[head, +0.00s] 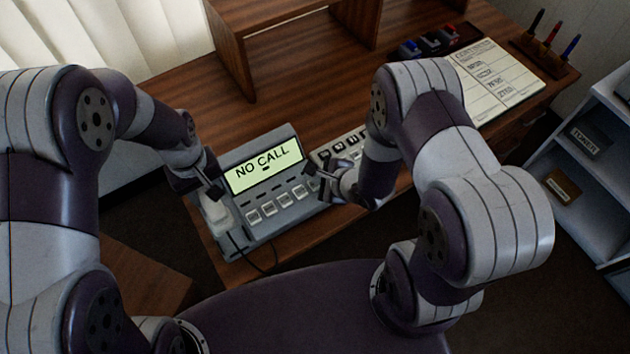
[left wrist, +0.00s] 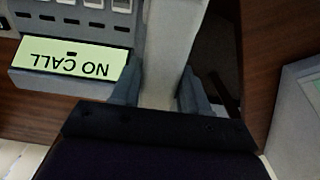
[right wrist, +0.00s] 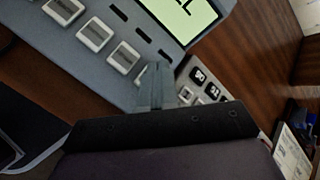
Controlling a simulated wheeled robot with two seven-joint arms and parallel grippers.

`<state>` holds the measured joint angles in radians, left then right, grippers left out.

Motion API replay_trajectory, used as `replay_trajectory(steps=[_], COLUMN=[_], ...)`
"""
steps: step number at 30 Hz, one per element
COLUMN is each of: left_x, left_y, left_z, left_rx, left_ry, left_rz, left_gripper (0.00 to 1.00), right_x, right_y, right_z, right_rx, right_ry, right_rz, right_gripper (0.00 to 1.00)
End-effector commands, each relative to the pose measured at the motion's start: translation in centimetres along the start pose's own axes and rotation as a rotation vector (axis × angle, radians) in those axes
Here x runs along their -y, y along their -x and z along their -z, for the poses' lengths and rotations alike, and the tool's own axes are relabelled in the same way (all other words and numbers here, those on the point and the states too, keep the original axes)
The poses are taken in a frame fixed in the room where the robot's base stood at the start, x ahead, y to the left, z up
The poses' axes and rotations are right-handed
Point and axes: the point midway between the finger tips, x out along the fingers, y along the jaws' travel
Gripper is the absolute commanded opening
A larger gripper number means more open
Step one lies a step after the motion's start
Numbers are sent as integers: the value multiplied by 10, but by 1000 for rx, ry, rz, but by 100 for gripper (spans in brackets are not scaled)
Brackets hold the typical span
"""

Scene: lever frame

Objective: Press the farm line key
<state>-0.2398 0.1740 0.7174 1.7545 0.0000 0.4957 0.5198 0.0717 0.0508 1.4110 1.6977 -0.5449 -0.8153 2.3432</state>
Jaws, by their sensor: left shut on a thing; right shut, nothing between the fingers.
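The grey desk phone console (head: 262,238) lies on the desk, its screen (head: 265,171) reading "NO CALL". A row of pale line keys (head: 285,199) runs below the screen; they also show in the right wrist view (right wrist: 95,34). Their labels are too small to read, so I cannot tell which is farm. My left gripper (head: 216,191) is shut on the pale handset (head: 216,214) at the console's left side; the handset shows between its fingers in the left wrist view (left wrist: 170,45). My right gripper (right wrist: 155,80) is shut and empty, over the right end of the key row, partly hiding it.
A keypad (head: 343,147) with dark keys sits right of the console. A cord (head: 243,250) hangs at the console's front left.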

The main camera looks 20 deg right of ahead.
Motion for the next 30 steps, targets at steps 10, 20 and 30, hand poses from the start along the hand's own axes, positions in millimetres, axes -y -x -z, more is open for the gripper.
replay_trajectory(steps=[10, 20, 30], left_x=[0, 0, 0], left_y=[0, 0, -3], left_z=[0, 0, 0], left_rx=[-1, 0, -1], left_ry=[0, 0, 0], left_rz=[0, 0, 0], left_gripper=[8, 8, 8], right_x=[0, 0, -5], right_y=[0, 0, -6], right_z=[0, 0, 4], right_rx=[0, 0, 0], right_ry=[0, 0, -1], right_rz=[0, 0, -1], right_gripper=[0, 0, 0])
